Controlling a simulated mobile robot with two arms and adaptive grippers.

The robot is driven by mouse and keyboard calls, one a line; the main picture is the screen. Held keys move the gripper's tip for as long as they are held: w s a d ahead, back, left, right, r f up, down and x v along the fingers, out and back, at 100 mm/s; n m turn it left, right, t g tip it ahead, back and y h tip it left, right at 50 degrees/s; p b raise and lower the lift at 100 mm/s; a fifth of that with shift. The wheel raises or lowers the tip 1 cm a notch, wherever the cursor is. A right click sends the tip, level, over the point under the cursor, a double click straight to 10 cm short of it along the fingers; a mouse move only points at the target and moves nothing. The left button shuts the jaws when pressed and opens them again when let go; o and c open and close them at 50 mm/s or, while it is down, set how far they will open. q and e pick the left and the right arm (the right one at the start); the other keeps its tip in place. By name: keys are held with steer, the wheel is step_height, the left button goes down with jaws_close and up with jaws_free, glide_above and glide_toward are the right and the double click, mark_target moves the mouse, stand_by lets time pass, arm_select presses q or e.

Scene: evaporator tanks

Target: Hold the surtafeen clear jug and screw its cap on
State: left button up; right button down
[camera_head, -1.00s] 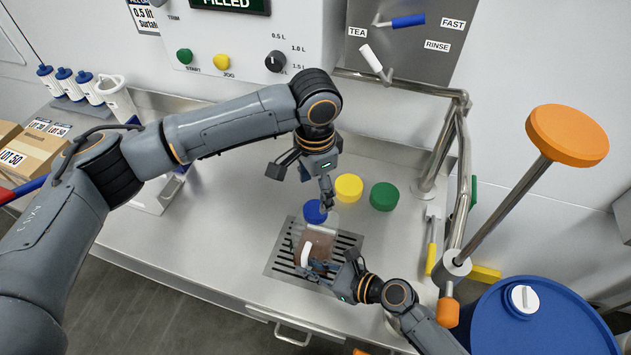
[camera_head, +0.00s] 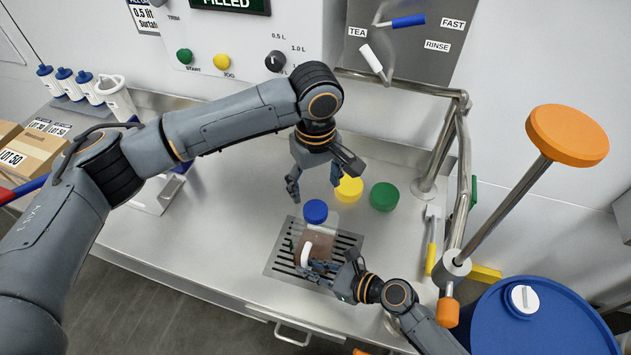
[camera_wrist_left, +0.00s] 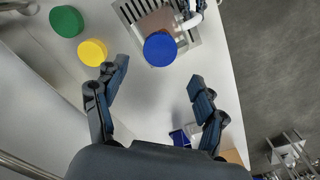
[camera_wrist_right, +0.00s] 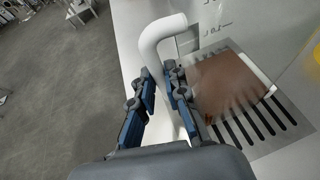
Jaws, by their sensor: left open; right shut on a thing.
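The clear jug (camera_head: 316,247) with brown liquid stands on the slotted drain grate. It also shows in the right wrist view (camera_wrist_right: 230,85). The blue cap (camera_head: 316,211) sits on top of the jug at its mouth; how tightly it is seated cannot be told. The cap also shows in the left wrist view (camera_wrist_left: 160,49). My right gripper (camera_head: 312,268) is shut on the jug's white handle (camera_wrist_right: 165,45). My left gripper (camera_head: 315,192) is open and empty, above the cap and apart from it.
The drain grate (camera_head: 279,263) is set in the steel counter. A yellow cap (camera_head: 349,188) and a green cap (camera_head: 384,196) lie behind the jug to the right. A steel pipe frame (camera_head: 459,170) and a blue drum (camera_head: 570,325) stand at the right.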

mark_target(315, 209)
arm_select(q)
steer(key=shift+f, duration=0.1)
steer(key=shift+f, duration=3.95)
steer(key=shift+c, duration=0.4)
